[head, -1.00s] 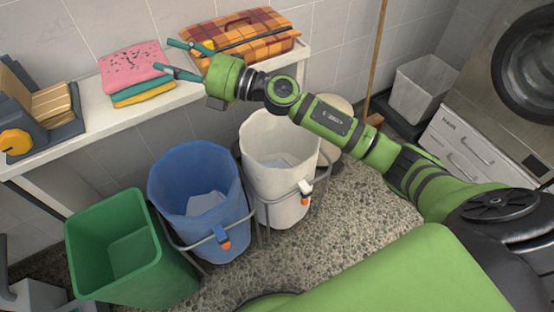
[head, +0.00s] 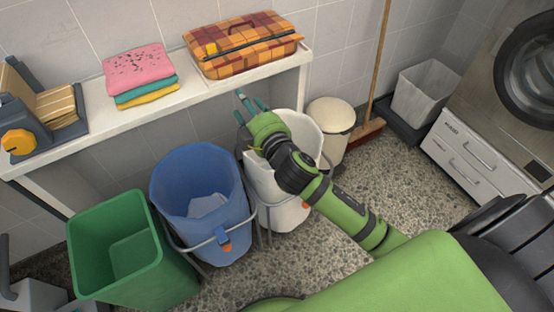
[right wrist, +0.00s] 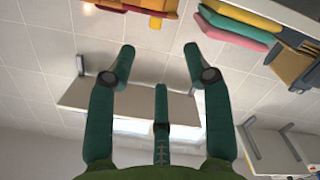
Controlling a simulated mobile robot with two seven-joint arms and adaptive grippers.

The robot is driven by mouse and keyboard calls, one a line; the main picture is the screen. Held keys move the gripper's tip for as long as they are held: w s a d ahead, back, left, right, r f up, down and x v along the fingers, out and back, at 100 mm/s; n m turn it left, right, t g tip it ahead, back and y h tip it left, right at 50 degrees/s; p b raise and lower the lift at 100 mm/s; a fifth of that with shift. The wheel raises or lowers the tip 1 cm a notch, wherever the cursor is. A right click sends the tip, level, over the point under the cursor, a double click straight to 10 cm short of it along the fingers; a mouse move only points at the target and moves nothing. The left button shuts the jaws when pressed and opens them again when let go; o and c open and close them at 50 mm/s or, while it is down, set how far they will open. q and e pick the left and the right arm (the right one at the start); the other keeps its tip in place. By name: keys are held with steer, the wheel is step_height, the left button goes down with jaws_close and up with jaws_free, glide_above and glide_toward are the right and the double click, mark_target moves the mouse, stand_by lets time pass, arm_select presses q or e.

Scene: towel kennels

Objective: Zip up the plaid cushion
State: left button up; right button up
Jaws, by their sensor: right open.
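The plaid cushion (head: 262,60), orange and dark red, lies at the right end of the white shelf. A dark line runs along its front side, and a small yellow tab (head: 211,48) shows at its left end. I cannot tell whether the zip is closed. My right gripper (head: 250,101) is open and empty, in front of and below the shelf edge, over the white bucket and apart from the cushion. In the right wrist view, its spread fingers (right wrist: 157,62) hold nothing, and a part of the cushion (right wrist: 150,6) shows at the top edge. My left gripper is not in view.
Folded pink, green and yellow towels (head: 138,72) lie left of the cushion on the shelf (head: 110,118). Below stand a green bin (head: 115,250), a blue bucket (head: 200,205) and a white bucket (head: 285,205). A broom (head: 380,60) leans at the right.

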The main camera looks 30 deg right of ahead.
steer(key=s+d+f+m+g+h, duration=0.1)
steer(key=s+f+m+g, duration=0.1)
steer(key=f, duration=0.4)
steer(key=s+d+f+m+g+h, duration=0.1)
steer(key=s+d+f+m+g, duration=0.1)
steer(key=s+f, duration=0.4)
steer(key=shift+s+d+f+m+g, duration=0.15)
steer(key=shift+s+f+m+g, duration=0.15)
steer(key=shift+g, duration=0.6)
